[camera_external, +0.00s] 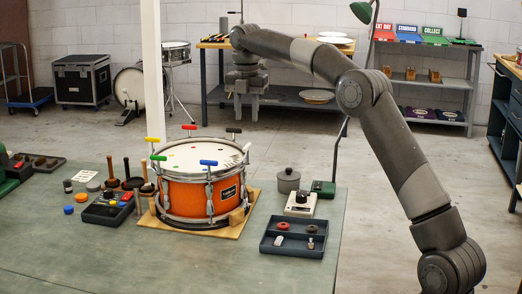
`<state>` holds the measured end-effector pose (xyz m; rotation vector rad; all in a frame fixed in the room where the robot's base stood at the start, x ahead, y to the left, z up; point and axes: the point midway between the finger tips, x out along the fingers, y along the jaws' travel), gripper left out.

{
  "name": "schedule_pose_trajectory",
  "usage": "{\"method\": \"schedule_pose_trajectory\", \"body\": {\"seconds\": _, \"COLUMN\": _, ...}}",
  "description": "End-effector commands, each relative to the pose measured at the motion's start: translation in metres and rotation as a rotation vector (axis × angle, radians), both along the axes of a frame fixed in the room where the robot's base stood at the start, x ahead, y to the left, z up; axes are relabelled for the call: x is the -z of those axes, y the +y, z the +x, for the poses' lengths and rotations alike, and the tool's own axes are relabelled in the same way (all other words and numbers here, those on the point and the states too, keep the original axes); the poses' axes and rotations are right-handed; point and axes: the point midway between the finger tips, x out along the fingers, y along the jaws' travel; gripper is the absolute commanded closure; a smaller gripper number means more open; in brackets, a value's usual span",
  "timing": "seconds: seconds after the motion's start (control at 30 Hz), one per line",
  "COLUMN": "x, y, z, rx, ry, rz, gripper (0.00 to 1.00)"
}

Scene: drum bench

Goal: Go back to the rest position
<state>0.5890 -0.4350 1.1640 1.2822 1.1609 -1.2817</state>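My gripper (246,112) hangs at the far end of my arm, pointing down, in the upper middle of the view. It shows above and behind the drum in the picture, clear of the green bench top (150,262). I see nothing held in it, but its fingers are too small to tell whether they are open or shut. My arm rises from the lower right, bends at the elbow and reaches to the upper left. The orange snare drum (187,196) stands upright on a wooden board (247,213), with several coloured T-handled keys around its rim.
A dark tray (274,250) with small parts, a white device (300,204) and a grey canister (288,180) are right of the drum. A control box (103,213) and upright tools stand left. A white post (152,75) rises behind the bench. The bench's front is clear.

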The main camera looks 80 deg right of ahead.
Motion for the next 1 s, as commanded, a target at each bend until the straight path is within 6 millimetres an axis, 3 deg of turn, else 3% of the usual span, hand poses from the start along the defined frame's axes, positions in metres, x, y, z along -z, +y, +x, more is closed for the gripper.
{"method": "schedule_pose_trajectory", "body": {"seconds": 0.7, "x": -0.006, "y": 0.004, "z": 0.0, "rx": 0.005, "ry": -0.002, "rz": -0.003, "gripper": 0.67}}
{"method": "schedule_pose_trajectory", "body": {"seconds": 0.87, "x": -0.023, "y": 0.039, "z": 0.005, "rx": 0.061, "ry": -0.017, "rz": -0.028, "gripper": 0.67}}
{"method": "schedule_pose_trajectory", "body": {"seconds": 1.0, "x": -0.046, "y": 0.094, "z": 0.004, "rx": 0.168, "ry": -0.05, "rz": -0.059, "gripper": 0.67}}
